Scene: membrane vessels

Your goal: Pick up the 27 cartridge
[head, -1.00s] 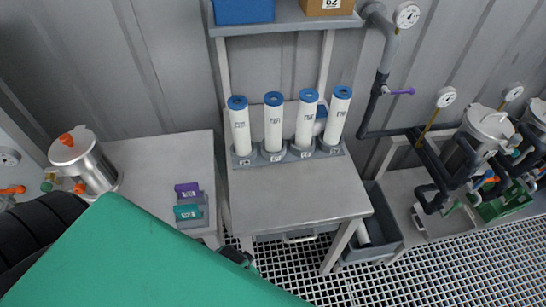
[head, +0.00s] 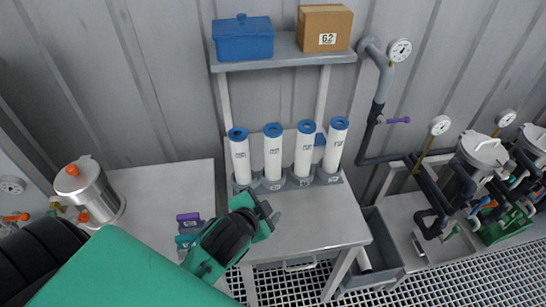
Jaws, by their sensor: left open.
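Several white cartridges with blue ring caps stand upright in a row in a grey rack (head: 288,183) on the small grey table. They are the far left one (head: 240,160), the second (head: 273,155), the third (head: 304,152) and the far right one (head: 336,148). Their printed numbers and the rack labels are too small to read, so I cannot tell which is 27. My left gripper (head: 266,212) is open and empty over the table's left front part, in front of the left cartridges and apart from them. My right gripper is not in view.
The grey table (head: 315,215) is clear at its right front. A shelf (head: 284,52) above holds a blue box (head: 243,40) and a cardboard box (head: 324,27). A steel pot (head: 90,193) stands left. A grey bin (head: 380,235) and pipes lie right.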

